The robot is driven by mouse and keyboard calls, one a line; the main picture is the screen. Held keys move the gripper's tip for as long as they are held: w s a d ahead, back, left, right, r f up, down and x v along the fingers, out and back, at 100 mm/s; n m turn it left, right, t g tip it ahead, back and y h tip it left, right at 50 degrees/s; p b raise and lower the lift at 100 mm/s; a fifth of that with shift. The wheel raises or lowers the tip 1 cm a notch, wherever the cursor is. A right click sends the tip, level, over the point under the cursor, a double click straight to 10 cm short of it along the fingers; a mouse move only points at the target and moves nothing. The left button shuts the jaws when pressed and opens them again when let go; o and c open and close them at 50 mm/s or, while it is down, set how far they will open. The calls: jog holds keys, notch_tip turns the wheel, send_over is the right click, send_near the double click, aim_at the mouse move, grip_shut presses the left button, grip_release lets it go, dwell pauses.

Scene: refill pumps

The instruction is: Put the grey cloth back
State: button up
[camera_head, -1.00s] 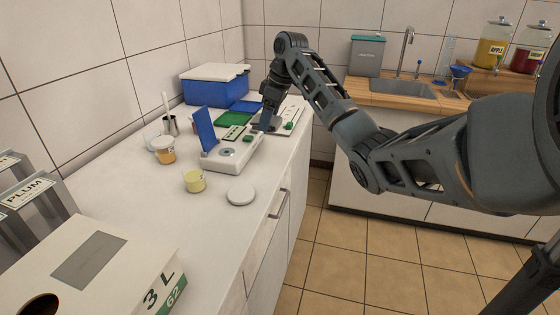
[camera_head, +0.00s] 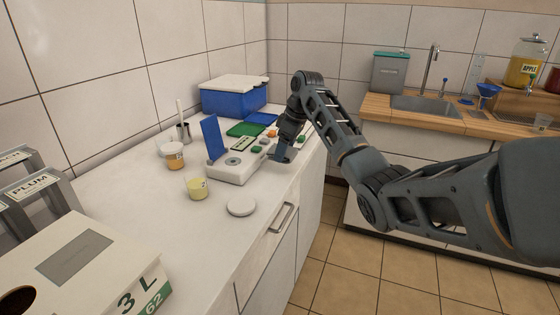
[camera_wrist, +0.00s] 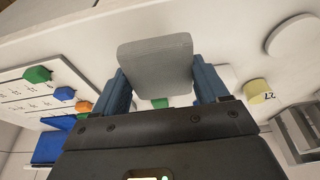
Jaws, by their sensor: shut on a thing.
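The grey cloth (camera_wrist: 156,66) shows in the wrist view as a flat, rounded grey piece between my two blue-grey fingers. My gripper (camera_wrist: 165,92) is shut on it. In the head view my gripper (camera_head: 281,155) points down above the white counter, close to the right of the white device with the raised blue lid (camera_head: 232,168). The cloth is small and hard to make out there. In the wrist view the cloth covers part of the device and a green piece (camera_wrist: 160,102) behind it.
A board with coloured knobs (camera_wrist: 33,92) lies beyond the device. A yellow cup (camera_head: 197,188), a white round lid (camera_head: 241,208), an orange-filled jar (camera_head: 175,157) and a blue bin (camera_head: 233,97) stand on the counter (camera_head: 150,215). A white box (camera_head: 82,258) with a grey rectangle on top is nearest.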

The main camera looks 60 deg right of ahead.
aim_at(279, 172)
jog(key=shift+w+a+f, duration=0.25)
jog(key=shift+w+f, duration=0.2)
jog(key=shift+w, duration=0.3)
jog(key=shift+f+p, duration=0.35)
jog(key=shift+f, duration=1.7)
jog(key=shift+a+f, duration=0.1)
jog(key=shift+f, duration=0.05)
jog(key=o, duration=1)
jog(key=v, duration=1.2)
jog(key=shift+b, duration=0.4)
